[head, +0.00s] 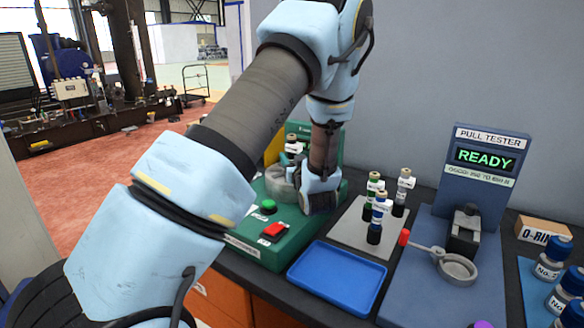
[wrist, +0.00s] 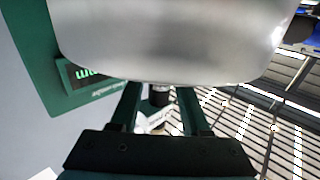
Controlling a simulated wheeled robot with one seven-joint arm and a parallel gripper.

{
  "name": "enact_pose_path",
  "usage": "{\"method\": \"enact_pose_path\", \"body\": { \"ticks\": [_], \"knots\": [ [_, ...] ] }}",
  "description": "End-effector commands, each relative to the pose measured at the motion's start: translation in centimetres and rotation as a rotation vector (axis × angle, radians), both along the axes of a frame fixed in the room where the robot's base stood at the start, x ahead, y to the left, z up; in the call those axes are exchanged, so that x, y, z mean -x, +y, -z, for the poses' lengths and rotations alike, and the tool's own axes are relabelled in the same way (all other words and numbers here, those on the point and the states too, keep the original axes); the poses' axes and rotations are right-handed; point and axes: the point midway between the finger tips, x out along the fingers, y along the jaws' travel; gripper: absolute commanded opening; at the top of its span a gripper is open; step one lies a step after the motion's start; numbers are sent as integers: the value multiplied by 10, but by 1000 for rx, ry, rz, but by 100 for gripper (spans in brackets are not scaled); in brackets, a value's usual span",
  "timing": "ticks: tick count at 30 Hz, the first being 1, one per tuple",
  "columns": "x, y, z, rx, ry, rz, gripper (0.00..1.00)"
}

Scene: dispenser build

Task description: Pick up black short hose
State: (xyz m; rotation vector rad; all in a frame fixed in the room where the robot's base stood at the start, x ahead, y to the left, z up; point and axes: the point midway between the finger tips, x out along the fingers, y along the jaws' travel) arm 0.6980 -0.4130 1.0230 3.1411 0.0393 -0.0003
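In the wrist view my gripper (wrist: 160,90) has its two dark green fingers apart, with a gap on both sides of a small black cylindrical piece (wrist: 158,97) that shows between them. I cannot tell whether this piece is the black short hose. In the head view my arm ends at the green machine (head: 251,241), and my fingers are hidden there. Several upright pieces with white labels and dark lower parts stand on a grey plate (head: 341,233) to the right of my arm. I cannot tell which is the short hose.
A blue tray (head: 337,279) lies empty in front of the grey plate. A blue pull tester (head: 482,168) reading READY stands to the right, beside an O-ring box (head: 541,231) and blue-capped bottles (head: 552,257). A large silver form (wrist: 170,40) fills the upper wrist view.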

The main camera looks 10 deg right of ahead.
Motion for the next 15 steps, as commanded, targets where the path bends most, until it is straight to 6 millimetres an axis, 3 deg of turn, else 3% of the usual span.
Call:
{"method": "enact_pose_path", "body": {
  "ticks": [1,11,15],
  "knots": [
    [0,0,0,0,0,0,39],
    [0,0,0,0,0,0,2],
    [0,0,0,0,0,0,0]
  ]
}}
